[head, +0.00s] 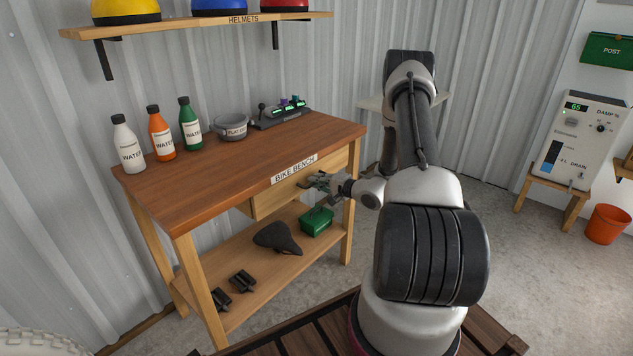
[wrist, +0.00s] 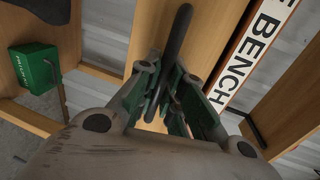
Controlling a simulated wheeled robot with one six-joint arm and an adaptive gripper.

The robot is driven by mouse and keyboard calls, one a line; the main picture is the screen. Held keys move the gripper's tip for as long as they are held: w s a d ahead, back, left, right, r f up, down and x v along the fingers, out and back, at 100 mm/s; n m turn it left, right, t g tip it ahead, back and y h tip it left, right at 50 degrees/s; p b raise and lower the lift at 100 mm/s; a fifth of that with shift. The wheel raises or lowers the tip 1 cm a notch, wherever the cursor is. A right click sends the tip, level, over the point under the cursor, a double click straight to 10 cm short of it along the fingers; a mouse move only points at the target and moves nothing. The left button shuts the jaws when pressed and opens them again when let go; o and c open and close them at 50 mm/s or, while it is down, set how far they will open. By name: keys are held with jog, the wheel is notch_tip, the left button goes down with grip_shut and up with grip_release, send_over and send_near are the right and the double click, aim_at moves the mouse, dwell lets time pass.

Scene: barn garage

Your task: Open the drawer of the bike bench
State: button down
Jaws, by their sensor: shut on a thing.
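The bike bench (head: 225,165) is a wooden workbench with a brown top and a white BIKE BENCH label, which also shows in the wrist view. Its light wood drawer (head: 268,203) is under the top. In the wrist view the drawer front (wrist: 208,32) carries a dark bar handle (wrist: 178,35). My gripper (head: 318,182) is at the drawer front, and in the wrist view its green-padded fingers (wrist: 172,90) are shut around the handle. The fingers hide part of the handle. I cannot tell from these views whether the drawer stands slightly out.
The lower shelf holds a black saddle (head: 278,238), a green box (head: 317,221) and black pedals (head: 232,290). Bottles (head: 161,138), a grey bowl (head: 231,127) and a dark rack (head: 280,115) stand on the top. A helmet shelf (head: 190,28) is above.

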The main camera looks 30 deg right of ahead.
jog(key=f+v, duration=0.3)
jog(key=v, duration=1.1)
jog(key=s+f+v, duration=0.1)
jog(key=f+v, duration=0.2)
jog(key=v, duration=1.1)
jog(key=shift+d, duration=0.15)
jog(key=c, duration=1.5)
grip_release()
jog(key=v, duration=1.2)
